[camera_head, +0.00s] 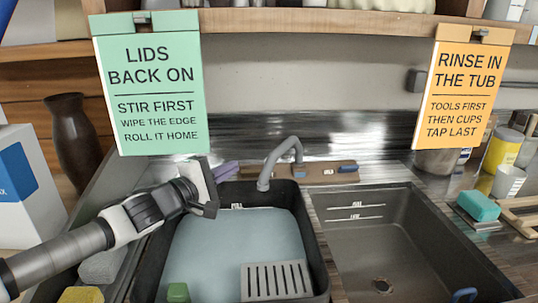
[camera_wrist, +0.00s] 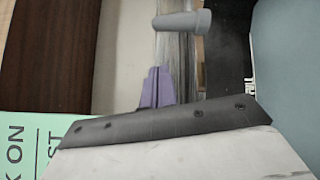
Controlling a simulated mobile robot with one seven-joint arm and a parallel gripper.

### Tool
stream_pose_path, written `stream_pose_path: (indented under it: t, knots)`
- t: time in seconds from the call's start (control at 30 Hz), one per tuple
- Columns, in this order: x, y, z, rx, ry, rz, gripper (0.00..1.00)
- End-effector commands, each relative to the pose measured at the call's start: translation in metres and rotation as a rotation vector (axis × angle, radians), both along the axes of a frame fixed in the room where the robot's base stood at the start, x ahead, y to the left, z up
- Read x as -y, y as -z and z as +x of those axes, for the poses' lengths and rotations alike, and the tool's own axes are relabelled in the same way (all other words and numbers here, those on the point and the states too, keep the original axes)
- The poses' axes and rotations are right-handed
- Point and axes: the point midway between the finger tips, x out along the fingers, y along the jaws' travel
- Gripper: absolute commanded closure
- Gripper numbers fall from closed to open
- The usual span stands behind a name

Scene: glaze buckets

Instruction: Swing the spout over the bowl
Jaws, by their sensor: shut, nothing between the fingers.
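The grey curved spout (camera_head: 279,152) rises behind the two basins. Its outlet points down near the back right corner of the left, water-filled basin (camera_head: 318,270), close to the divider. The right bowl (camera_head: 385,245) is dark and empty, with a drain in its floor. My gripper (camera_head: 236,166) is at the left basin's back left corner, left of the spout, its purple fingers shut and empty. In the wrist view, my gripper (camera_wrist: 158,70) shows both fingers together, and a grey rounded piece that looks like the spout (camera_wrist: 180,22) lies beyond them, apart.
A green sign (camera_head: 150,85) hangs above my arm, and an orange sign (camera_head: 465,90) hangs at right. A grey slotted rack (camera_head: 276,280) and a green block (camera_head: 178,292) are in the left basin. A teal sponge (camera_head: 478,205) lies at right.

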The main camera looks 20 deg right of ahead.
Motion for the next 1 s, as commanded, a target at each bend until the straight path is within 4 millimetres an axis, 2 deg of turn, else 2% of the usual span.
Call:
stream_pose_path:
  t: [0.03,0.17,0.27,0.7,1.0]
  knots:
    - [-0.006,0.004,-0.006,0.020,0.013,-0.002,1.00]
    - [-0.007,0.006,-0.013,0.048,0.037,-0.009,1.00]
    - [0.002,0.004,-0.010,0.050,0.042,-0.011,1.00]
    - [0.068,0.000,0.023,0.048,0.040,-0.011,1.00]
    - [0.080,0.002,0.030,0.048,0.037,-0.009,1.00]
